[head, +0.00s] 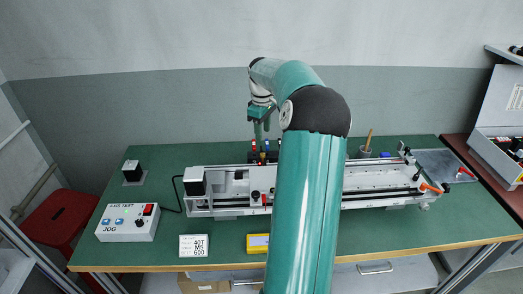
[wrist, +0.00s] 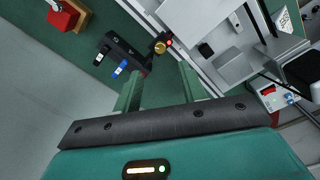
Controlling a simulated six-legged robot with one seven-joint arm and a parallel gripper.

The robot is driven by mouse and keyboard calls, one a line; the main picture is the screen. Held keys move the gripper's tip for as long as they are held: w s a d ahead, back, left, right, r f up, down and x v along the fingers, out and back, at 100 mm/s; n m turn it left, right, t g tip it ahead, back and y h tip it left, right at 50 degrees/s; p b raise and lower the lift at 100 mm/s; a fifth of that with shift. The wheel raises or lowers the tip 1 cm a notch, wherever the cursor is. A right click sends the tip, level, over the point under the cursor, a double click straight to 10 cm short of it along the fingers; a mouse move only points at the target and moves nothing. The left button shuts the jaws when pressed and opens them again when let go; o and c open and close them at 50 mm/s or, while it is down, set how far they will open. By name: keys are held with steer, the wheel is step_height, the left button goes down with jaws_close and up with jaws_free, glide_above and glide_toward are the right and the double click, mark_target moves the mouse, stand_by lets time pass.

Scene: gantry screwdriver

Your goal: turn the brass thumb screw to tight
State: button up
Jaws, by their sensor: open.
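A small round brass knob, which looks like the thumb screw (wrist: 160,47), shows in the wrist view at the edge of the white and grey gantry (wrist: 202,72). A small red part sits right beside it. My gripper (wrist: 160,72) is open and empty, its two green fingers apart. The knob appears beyond the fingertips, roughly in line with the gap, and is not between them. In the head view my gripper (head: 262,132) points down above the back edge of the gantry (head: 225,188). I cannot make out the brass screw clearly there.
A black block (wrist: 122,50) with blue and white tabs stands beside the brass knob. A red box (wrist: 65,15) lies farther off.

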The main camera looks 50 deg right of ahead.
mark_target(263, 154)
step_height(263, 154, down, 10)
steer(key=shift+d+r, duration=0.1)
steer(key=shift+r, duration=0.1)
jaws_close()
